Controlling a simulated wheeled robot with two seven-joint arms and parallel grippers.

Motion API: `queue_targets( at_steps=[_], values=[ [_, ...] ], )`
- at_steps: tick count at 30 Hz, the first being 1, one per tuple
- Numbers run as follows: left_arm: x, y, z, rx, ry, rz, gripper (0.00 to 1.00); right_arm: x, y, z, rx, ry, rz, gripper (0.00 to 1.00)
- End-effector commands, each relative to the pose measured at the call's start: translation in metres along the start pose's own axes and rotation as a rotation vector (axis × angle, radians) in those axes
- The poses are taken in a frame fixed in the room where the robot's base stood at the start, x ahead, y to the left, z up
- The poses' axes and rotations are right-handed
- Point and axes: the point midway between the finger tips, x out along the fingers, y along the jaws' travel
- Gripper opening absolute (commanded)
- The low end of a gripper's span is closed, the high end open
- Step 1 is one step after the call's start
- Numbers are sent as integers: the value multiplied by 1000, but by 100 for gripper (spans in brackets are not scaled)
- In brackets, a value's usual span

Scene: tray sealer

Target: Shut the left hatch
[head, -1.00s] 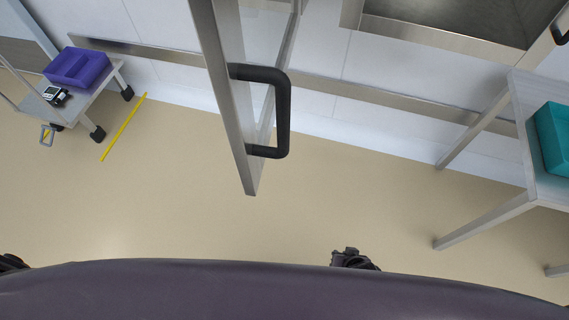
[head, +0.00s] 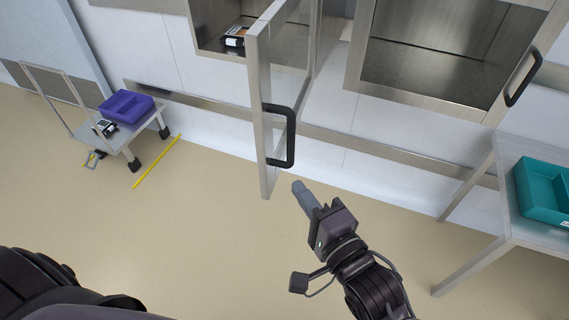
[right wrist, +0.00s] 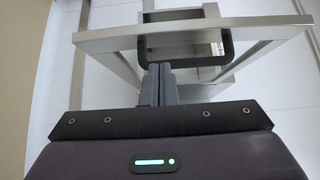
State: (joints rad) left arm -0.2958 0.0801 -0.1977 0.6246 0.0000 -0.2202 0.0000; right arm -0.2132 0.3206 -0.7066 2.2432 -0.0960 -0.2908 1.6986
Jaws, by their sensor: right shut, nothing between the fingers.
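The left hatch (head: 258,100) is a glazed door with a steel frame. It stands swung out from the left chamber (head: 215,48), whose opening shows behind it. Its black bar handle (head: 291,137) is on the door's right side in the head view. My right gripper (head: 298,187) is shut and empty, just below the handle and apart from it in that view. In the right wrist view the closed fingertips (right wrist: 159,68) appear in front of the black handle (right wrist: 185,62) and the steel door frame (right wrist: 105,40); contact cannot be told. My left gripper is out of view.
A small labelled box (head: 236,38) sits in the left chamber. The right chamber (head: 430,60) has an open front. A table with a teal bin (head: 541,190) stands at right, a cart with a purple bin (head: 126,104) at left.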

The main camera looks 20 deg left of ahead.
Motion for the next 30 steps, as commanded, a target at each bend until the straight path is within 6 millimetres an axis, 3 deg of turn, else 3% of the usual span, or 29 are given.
queue_targets(
  at_steps=[6, 12, 18, 30],
  values=[
    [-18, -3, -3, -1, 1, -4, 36, 42, -5, 0, -2, 1, -2, 0],
    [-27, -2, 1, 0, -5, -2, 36, 71, -3, 0, -2, 0, -1, 0],
    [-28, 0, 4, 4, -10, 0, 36, 81, -1, 0, -2, 1, 0, 0],
    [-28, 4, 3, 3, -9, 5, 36, 81, 0, 0, -1, 6, 0, 0]
  ],
)
